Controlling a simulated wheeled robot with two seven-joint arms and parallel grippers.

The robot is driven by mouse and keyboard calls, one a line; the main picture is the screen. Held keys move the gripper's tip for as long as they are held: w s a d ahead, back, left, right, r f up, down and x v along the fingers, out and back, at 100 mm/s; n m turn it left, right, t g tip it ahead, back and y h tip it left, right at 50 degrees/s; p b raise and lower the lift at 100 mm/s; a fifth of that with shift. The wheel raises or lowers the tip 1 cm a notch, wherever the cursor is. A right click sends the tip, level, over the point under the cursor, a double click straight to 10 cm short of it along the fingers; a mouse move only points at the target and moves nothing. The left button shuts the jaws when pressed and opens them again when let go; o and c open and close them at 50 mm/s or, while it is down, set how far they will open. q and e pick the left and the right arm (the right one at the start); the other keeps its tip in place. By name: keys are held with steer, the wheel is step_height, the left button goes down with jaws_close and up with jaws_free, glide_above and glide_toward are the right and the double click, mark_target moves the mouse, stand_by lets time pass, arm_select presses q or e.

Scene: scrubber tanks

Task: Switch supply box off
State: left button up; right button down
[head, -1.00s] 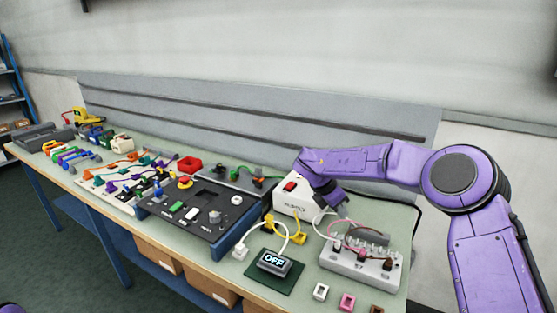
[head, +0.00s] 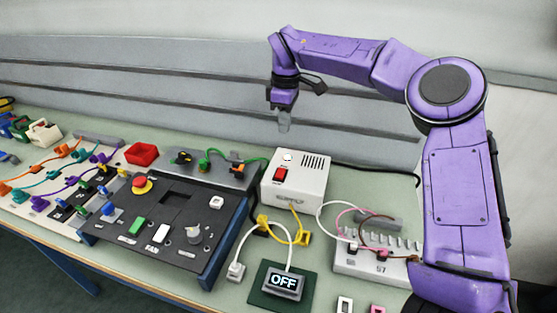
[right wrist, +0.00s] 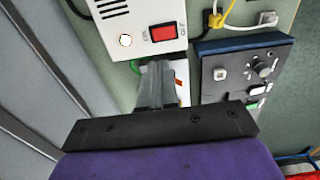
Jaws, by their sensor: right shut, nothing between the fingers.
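The supply box (head: 299,184) is a white box with a vent grille, a red rocker switch (head: 281,175) and a small round white light or button (head: 287,158) on its top. In the right wrist view, the red switch (right wrist: 164,33) lies just beyond the fingertips. My right gripper (head: 284,126) is shut and empty. It points down above and slightly behind the box's left side, apart from the switch. The fingers also show in the right wrist view (right wrist: 157,72). A small display (head: 284,282) on a green pad reads OFF. My left gripper is not in view.
A dark control panel (head: 168,220) with a red mushroom button (head: 142,185) stands left of the box. A white terminal block (head: 372,262) with wires is at the right. Yellow and white leads (head: 280,232) lie in front of the box.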

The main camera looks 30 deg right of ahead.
steer(key=s+f, duration=0.1)
steer(key=f, duration=0.1)
steer(key=p, duration=0.3)
glide_above(281, 169)
steer(key=f, duration=0.7)
steer(key=shift+w, duration=0.3)
steer(key=f, duration=0.1)
steer(key=s+f+p, duration=0.1)
steer(key=f, duration=0.1)
steer(key=f+p, duration=0.1)
steer(key=shift+s+f, duration=0.15)
steer(key=shift+s, duration=0.1)
steer(key=shift+w+f, duration=0.4)
steer(key=shift+f, duration=0.25)
steer(key=shift+s+a+r, duration=0.25)
steer(key=shift+s, duration=0.15)
steer(key=shift+s+a+r, duration=0.1)
steer(key=shift+s+a, duration=0.1)
steer(key=shift+a, duration=0.15)
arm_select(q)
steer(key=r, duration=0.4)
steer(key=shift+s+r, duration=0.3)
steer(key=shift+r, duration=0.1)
arm_select(e)
steer(key=shift+r, duration=0.1)
